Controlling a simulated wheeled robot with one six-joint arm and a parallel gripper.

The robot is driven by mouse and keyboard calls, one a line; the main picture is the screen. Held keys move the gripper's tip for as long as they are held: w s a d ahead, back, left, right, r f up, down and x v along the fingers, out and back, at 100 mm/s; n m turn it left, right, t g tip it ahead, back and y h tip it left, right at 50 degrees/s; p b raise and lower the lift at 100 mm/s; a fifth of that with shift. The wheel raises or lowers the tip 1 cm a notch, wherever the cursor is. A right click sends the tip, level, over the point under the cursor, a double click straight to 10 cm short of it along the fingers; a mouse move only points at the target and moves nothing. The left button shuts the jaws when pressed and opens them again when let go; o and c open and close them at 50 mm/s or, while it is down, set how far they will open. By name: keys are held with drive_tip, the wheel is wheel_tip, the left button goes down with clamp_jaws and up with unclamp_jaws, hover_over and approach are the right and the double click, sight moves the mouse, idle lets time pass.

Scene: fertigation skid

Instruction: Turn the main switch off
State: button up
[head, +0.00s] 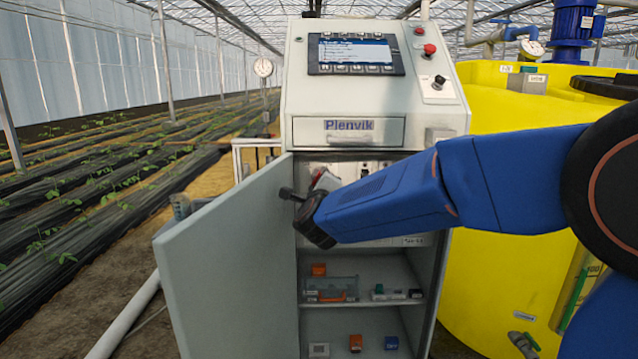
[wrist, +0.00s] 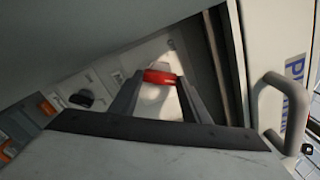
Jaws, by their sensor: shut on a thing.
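The main switch shows in the wrist view as a red handle (wrist: 160,76) on a pale plate inside the cabinet. My gripper (wrist: 161,82) has a dark finger on each side of this handle and is shut on it. The handle lies roughly crosswise in the wrist picture; I cannot read any on or off marking.
The cabinet door (head: 225,265) stands open to the left, close to my wrist. A black knob (wrist: 82,99) sits left of the handle in the wrist view. A closed drawer (head: 350,132) is above the opening. Lower shelves hold small parts. A yellow tank (head: 490,200) stands at right.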

drive_tip(key=shift+n, duration=7.6)
drive_tip(key=o, duration=1)
drive_tip(key=shift+o, duration=0.2)
drive_tip(key=s, duration=1.7)
drive_tip(key=shift+s, duration=0.25)
